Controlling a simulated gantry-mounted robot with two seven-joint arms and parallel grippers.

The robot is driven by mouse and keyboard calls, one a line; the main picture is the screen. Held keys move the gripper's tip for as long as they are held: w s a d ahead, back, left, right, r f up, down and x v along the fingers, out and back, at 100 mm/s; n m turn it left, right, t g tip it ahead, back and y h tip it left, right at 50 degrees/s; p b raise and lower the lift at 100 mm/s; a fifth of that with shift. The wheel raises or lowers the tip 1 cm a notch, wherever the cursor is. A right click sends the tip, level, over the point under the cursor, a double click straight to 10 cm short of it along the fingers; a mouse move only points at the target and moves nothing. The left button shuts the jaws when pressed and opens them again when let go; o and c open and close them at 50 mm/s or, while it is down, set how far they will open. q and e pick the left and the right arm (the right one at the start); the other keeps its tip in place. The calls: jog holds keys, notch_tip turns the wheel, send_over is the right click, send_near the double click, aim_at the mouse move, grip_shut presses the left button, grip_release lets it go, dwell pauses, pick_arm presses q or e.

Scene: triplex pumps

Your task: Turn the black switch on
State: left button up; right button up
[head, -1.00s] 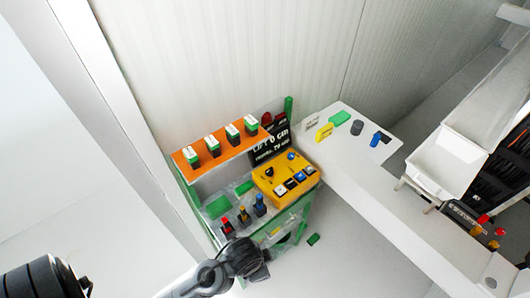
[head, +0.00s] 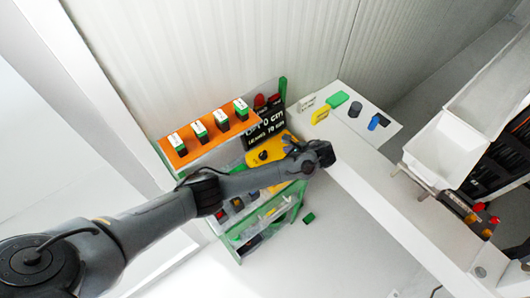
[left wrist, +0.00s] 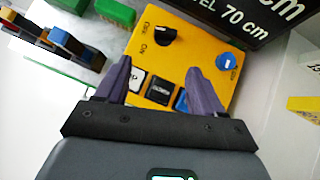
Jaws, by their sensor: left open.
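The black switch is a round knob (left wrist: 162,36) on the upper left of a yellow control box (left wrist: 190,42), with small printed labels beside it. In the head view the yellow box (head: 259,160) is partly covered by my left arm, and the black knob (head: 263,155) shows near its left side. My left gripper (left wrist: 158,70) is open and empty over the box, with its fingers on either side of the white and black push buttons. The knob lies beyond the fingertips, apart from them. A blue knob (left wrist: 225,61) is near the right finger. My right gripper is out of view.
A black sign (head: 264,131) stands behind the box. Yellow and green blocks (head: 337,99) lie on the white ledge to the right. A white bin (head: 440,148) is farther right.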

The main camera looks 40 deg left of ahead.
aim_at(263, 153)
pick_arm(q)
jog(key=shift+w+a+r, duration=0.3)
jog(key=shift+a+r, duration=0.05)
jog(key=shift+a, duration=0.2)
jog(key=shift+w+a, duration=0.1)
jog(key=shift+a, duration=0.2)
jog(key=x, duration=0.8)
jog(key=shift+a+f, duration=0.2)
jog(key=shift+b+x, duration=0.35)
jog(key=shift+x, duration=0.5)
jog(key=shift+r, duration=0.1)
jog(key=shift+c, duration=0.3)
